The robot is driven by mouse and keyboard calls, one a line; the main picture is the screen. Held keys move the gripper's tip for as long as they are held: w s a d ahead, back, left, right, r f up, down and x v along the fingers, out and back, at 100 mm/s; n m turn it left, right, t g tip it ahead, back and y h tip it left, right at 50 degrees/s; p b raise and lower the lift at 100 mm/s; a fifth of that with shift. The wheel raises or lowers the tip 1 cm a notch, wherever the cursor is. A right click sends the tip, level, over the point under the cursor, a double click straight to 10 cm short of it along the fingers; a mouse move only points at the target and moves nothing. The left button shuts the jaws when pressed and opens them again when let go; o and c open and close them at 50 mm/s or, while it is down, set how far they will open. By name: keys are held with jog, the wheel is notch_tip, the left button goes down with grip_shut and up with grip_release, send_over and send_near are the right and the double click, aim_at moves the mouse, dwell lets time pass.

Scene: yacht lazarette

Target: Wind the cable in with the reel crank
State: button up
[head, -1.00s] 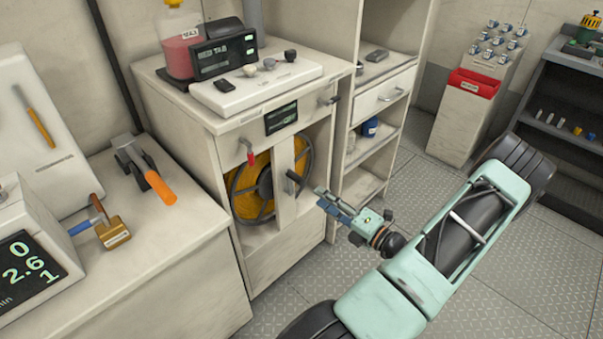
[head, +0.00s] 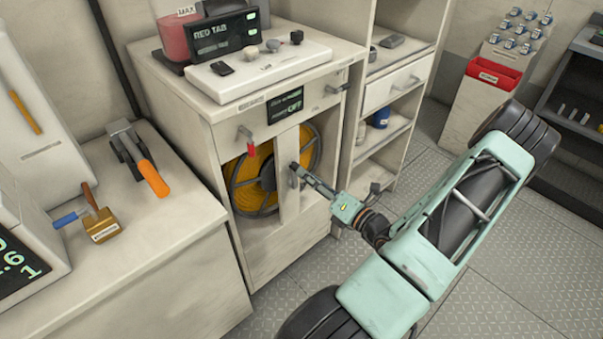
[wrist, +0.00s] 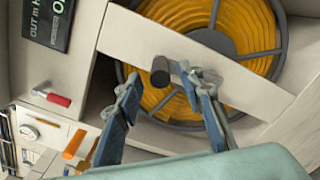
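The cable reel (head: 238,185) holds wound orange-yellow cable behind a pale upright post in the cabinet front; it also shows in the wrist view (wrist: 262,20). The crank's dark round knob (wrist: 160,72) sticks out in front of the post. My gripper (head: 297,170) is at the crank, in front of the post. In the wrist view my gripper (wrist: 160,82) has its two blue-grey fingers apart, one on each side of the knob, with gaps visible. The head view hides most of the crank behind my fingers.
A red-tipped lever (head: 248,142) and a small dark display (head: 285,105) are on the cabinet front, above the reel. A shelf unit with a drawer (head: 393,88) stands to the right. A counter (head: 180,215) with an orange-handled tool (head: 153,178) lies left.

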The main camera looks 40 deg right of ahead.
aim_at(293, 166)
jog(key=shift+w+a, duration=0.15)
jog(key=shift+w, duration=1.7)
grip_shut()
